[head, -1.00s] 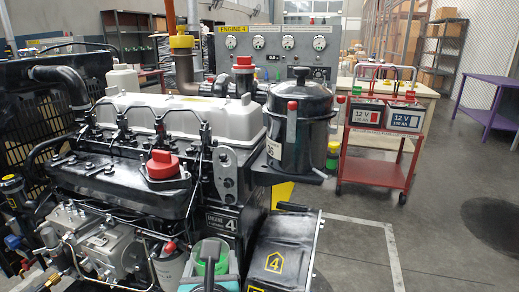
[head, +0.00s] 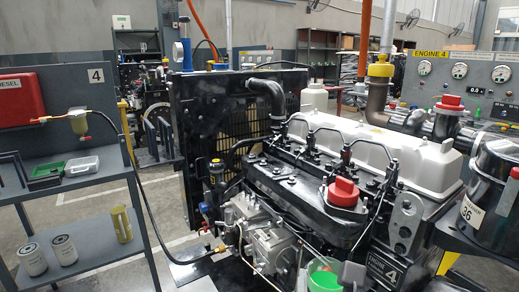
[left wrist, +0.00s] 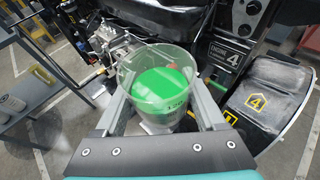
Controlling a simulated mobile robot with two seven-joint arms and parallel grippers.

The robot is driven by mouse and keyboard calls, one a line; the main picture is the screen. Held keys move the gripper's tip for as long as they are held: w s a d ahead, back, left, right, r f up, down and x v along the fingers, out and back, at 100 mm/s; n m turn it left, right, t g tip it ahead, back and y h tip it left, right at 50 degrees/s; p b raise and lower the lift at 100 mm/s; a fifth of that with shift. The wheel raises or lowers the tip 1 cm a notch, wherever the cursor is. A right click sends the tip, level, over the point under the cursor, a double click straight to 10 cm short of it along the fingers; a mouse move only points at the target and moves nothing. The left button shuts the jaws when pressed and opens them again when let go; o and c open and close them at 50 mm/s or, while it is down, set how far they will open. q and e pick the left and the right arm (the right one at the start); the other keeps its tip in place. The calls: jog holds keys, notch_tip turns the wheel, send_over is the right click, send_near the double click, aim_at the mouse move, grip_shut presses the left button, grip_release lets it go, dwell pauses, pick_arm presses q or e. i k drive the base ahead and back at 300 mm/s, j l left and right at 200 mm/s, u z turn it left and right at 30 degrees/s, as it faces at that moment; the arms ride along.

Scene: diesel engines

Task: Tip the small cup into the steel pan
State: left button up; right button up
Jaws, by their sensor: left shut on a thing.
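The small cup (left wrist: 160,88) is clear with measuring marks and holds bright green liquid. In the left wrist view my left gripper (left wrist: 160,112) is shut on it, one finger on each side, and it looks roughly upright. In the head view the cup (head: 325,277) shows at the bottom edge, in front of the engine; most of the gripper is cut off below. My right gripper is not in view.
The engine (head: 345,170) with its red cap fills the centre and right. A grey shelf cart (head: 100,203) at left carries a green tray, an open case and filters. Floor shows between cart and engine.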

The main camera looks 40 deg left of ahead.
aim_at(82, 168)
jog(key=u, duration=2.5)
